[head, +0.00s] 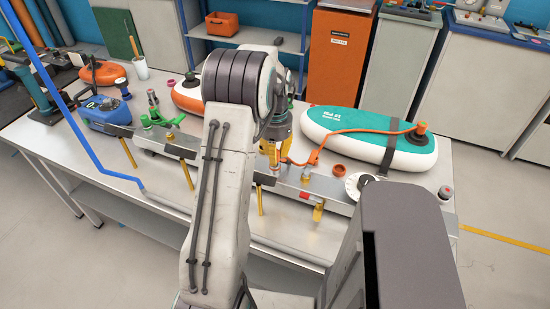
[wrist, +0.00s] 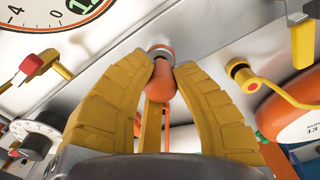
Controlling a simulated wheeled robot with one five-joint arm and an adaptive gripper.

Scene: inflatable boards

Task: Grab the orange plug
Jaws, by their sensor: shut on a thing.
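The orange plug (wrist: 162,82) is between the yellow fingers of my gripper (wrist: 163,68) in the wrist view. The fingertips close on it from both sides, near its far end. A grey ring (wrist: 160,50) sits at that end, against the pale metal behind. I cannot tell whether the plug is still seated there. In the head view my gripper (head: 272,152) is over the metal rail (head: 300,187) on the bench, partly behind my arm, and the plug cannot be made out there.
A teal and white inflatable board (head: 350,138) lies right of my gripper, with an orange hose (head: 345,130) across it. A dial (head: 361,185) and an orange cup (head: 339,170) are close on the right. Green fittings (head: 163,120) and a blue device (head: 104,110) stand left.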

